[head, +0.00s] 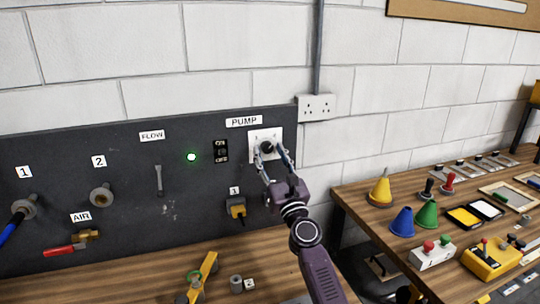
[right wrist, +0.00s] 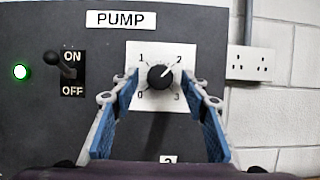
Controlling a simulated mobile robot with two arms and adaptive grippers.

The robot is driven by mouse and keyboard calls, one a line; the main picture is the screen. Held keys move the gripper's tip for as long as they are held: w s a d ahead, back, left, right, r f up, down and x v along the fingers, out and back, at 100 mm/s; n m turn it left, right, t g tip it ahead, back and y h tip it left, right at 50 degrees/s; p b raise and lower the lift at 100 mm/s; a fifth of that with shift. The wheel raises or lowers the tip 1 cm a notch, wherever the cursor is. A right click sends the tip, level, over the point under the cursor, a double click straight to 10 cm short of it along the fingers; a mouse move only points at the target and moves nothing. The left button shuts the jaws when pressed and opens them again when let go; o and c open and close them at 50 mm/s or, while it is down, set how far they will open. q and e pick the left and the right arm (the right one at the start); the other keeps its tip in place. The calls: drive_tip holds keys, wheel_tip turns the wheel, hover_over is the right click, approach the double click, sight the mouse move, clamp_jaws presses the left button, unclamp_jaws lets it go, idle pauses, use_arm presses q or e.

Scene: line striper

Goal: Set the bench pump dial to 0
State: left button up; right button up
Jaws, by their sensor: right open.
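The pump dial is a round black knob (right wrist: 160,77) on a white square plate (right wrist: 140,98) marked 0, 1, 2 and 3, below the PUMP label (right wrist: 121,19). Its white pointer line aims up and right, towards the 2. In the head view the plate (head: 274,133) is on the dark panel, and the gripper partly covers the knob. My right gripper (head: 269,153) is open in front of the dial. In the right wrist view its two blue-padded fingers (right wrist: 163,84) stand either side of the knob, with gaps showing. My left gripper is not in view.
An ON/OFF toggle (right wrist: 60,66) and a lit green lamp (right wrist: 20,72) are left of the dial. A wall socket (head: 316,107) is right of the panel. The right bench holds coloured cones (head: 402,222) and control boxes (head: 432,254).

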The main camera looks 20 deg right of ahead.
drive_tip(key=shift+w+f, duration=0.1)
clamp_jaws()
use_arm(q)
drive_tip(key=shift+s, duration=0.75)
